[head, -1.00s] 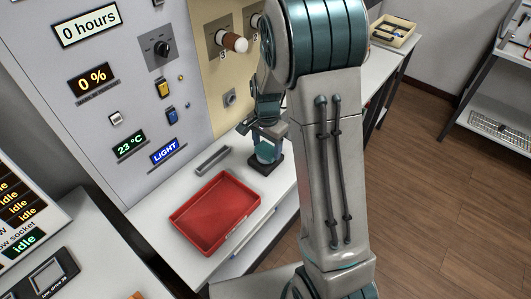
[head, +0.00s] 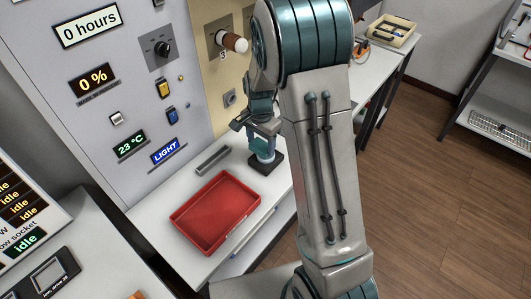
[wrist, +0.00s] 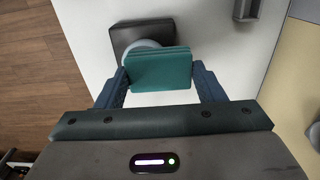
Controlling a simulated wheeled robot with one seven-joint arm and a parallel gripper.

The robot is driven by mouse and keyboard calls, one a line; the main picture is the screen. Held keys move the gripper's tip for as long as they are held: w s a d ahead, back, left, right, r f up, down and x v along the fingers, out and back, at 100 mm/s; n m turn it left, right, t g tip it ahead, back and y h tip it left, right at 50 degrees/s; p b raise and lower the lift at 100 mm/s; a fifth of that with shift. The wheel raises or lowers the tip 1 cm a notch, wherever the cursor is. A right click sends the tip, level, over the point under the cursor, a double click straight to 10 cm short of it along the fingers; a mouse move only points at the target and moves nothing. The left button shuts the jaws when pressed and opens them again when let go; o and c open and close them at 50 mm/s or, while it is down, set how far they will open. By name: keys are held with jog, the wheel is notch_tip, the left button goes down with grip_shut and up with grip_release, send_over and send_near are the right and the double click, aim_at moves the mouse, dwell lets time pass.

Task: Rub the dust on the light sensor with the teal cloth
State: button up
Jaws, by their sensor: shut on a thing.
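My gripper (wrist: 161,80) is shut on the teal cloth (wrist: 160,70), a folded pad held between its two blue fingers in the wrist view. The light sensor (wrist: 140,46) shows partly behind the cloth as a pale round top on a dark square base. The cloth covers part of the pale top; I cannot tell whether they touch. In the head view, my gripper (head: 264,145) points down over the sensor's dark base (head: 276,165), with the cloth (head: 266,157) low between the fingers. Dust on the sensor cannot be made out.
A red tray (head: 215,212) lies on the white bench in front of the sensor. A narrow grey holder (head: 212,159) lies near the panel wall, left of my gripper. Bare bench surrounds the sensor.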

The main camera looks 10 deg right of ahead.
jog(key=shift+d, duration=0.1)
dwell(0.3)
jog(key=shift+s+d+f+b, duration=0.15)
jog(key=shift+s+d+b, duration=0.1)
jog(key=shift+s+d, duration=0.45)
jog(key=shift+s+d+f+b, duration=0.1)
jog(key=shift+s+d+b, duration=0.2)
jog(key=shift+s, duration=0.55)
jog(key=shift+s+d, duration=0.1)
jog(key=shift+r, duration=0.25)
jog(key=shift+w+p, duration=0.25)
jog(key=shift+p, duration=0.05)
jog(key=shift+w+a+f, duration=0.1)
jog(key=shift+w+a, duration=1.15)
jog(key=shift+w, duration=0.2)
